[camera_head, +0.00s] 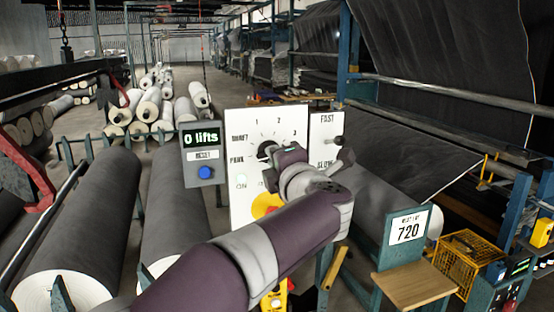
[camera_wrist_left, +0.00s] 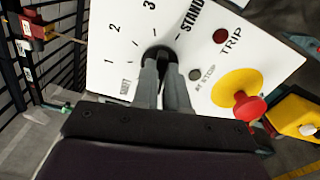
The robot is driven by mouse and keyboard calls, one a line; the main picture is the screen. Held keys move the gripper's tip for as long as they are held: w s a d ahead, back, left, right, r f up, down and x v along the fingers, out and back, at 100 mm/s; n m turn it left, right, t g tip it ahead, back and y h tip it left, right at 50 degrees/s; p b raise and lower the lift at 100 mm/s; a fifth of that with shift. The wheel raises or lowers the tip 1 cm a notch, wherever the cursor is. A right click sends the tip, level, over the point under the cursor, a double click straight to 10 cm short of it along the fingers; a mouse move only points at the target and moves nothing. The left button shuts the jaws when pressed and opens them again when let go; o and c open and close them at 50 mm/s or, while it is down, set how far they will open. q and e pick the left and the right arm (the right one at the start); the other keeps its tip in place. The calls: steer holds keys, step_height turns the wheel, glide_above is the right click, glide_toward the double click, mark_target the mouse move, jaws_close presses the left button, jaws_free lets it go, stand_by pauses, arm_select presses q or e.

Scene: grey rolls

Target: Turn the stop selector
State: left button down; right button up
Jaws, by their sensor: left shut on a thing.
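The stop selector (camera_head: 263,149) is a dark round knob on a white panel (camera_head: 240,130), with positions 1, 2 and 3 marked around it. In the left wrist view the selector (camera_wrist_left: 160,50) is mostly covered by my fingers. My left gripper (camera_head: 275,153) is at the panel, and in the left wrist view my left gripper (camera_wrist_left: 161,66) has its two grey fingers close together, shut on the knob. Which mark the knob points to is hidden. My right gripper does not show.
A red mushroom button on a yellow disc (camera_wrist_left: 236,88) sits close beside the selector. A lever (camera_head: 337,141) stands on the FAST/SLOW plate. A "0 lifts" counter box (camera_head: 203,155) with a blue button is to the left. Large grey rolls (camera_head: 85,220) lie at left.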

arm_select(q)
steer(key=c, duration=1.2)
jaws_free()
steer(key=shift+o, duration=0.2)
steer(key=shift+s, duration=0.1)
steer(key=b+v, duration=0.3)
steer(key=v, duration=0.9)
steer(key=shift+s+b, duration=0.25)
steer(key=shift+b, duration=0.15)
